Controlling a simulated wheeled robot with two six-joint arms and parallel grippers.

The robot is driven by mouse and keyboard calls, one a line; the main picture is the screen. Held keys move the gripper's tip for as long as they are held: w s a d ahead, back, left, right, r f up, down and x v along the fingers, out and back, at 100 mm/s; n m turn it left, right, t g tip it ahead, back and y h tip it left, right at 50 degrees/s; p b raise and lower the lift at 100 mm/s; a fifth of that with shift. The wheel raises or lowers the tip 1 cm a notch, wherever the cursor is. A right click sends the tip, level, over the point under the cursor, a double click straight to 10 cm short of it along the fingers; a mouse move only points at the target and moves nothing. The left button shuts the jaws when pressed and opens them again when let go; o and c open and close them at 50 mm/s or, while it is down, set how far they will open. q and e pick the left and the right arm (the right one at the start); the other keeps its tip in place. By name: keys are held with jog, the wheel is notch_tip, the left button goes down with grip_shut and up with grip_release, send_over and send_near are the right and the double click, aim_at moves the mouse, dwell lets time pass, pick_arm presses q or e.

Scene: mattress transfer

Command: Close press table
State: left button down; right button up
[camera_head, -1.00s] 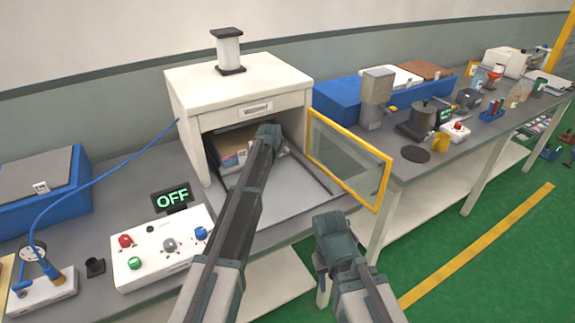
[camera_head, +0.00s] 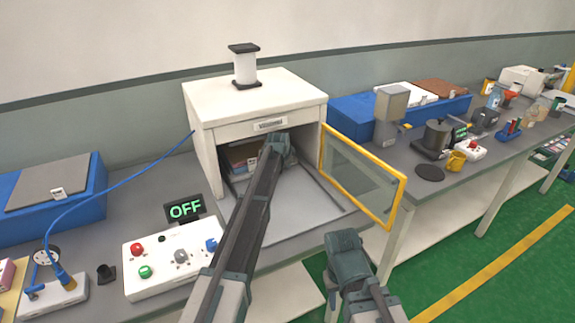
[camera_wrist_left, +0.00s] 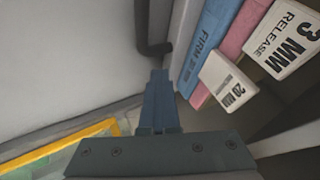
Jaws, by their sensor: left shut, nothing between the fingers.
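The white press (camera_head: 255,102) stands on the bench, its front opening uncovered and its yellow-framed clear door (camera_head: 362,172) swung out to the right. The grey press table (camera_head: 310,205) extends from the opening. My left gripper (camera_head: 282,148) reaches into the opening, and its fingertips are hidden in the head view. In the left wrist view its fingers (camera_wrist_left: 158,88) are shut and empty, beside a stack of labelled pads (camera_wrist_left: 205,50) and near a dark bar (camera_wrist_left: 145,30). The stack (camera_head: 240,155) sits inside the press.
A white control box (camera_head: 172,262) with coloured buttons and an OFF display (camera_head: 185,208) stands left of the table. A blue hose runs to the press's left side. A beaker, pot and other tools crowd the right bench.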

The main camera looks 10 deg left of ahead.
pick_arm(q)
jog(key=shift+s, duration=0.15)
jog(key=s, duration=0.1)
jog(key=s+d, duration=0.2)
jog(key=shift+s+d+r+p, duration=0.15)
jog(key=shift+s+r+p, duration=0.05)
jog(key=shift+r+p, duration=0.1)
jog(key=p+v, duration=0.7)
jog(key=v, duration=0.2)
jog(key=shift+s, duration=0.1)
jog(key=s+d+f+g, duration=0.1)
jog(key=s+d, duration=0.1)
jog(key=s, duration=0.4)
jog(key=s+d+f+n+g, duration=0.1)
jog(key=s+d, duration=0.2)
jog(key=s, duration=0.4)
jog(key=s+d+f+n+g, duration=0.1)
jog(key=s+d, duration=0.1)
jog(key=s, duration=0.4)
jog(key=shift+s+d+g, duration=0.2)
jog(key=shift+s+g, duration=0.1)
jog(key=s+d+f+n+g+y, duration=0.1)
jog(key=s+n+g, duration=0.2)
jog(key=s, duration=1.9)
jog(key=shift+s+d+n+g+y, duration=0.2)
jog(key=shift+s+n+g+y, duration=0.2)
jog(key=shift+g, duration=0.2)
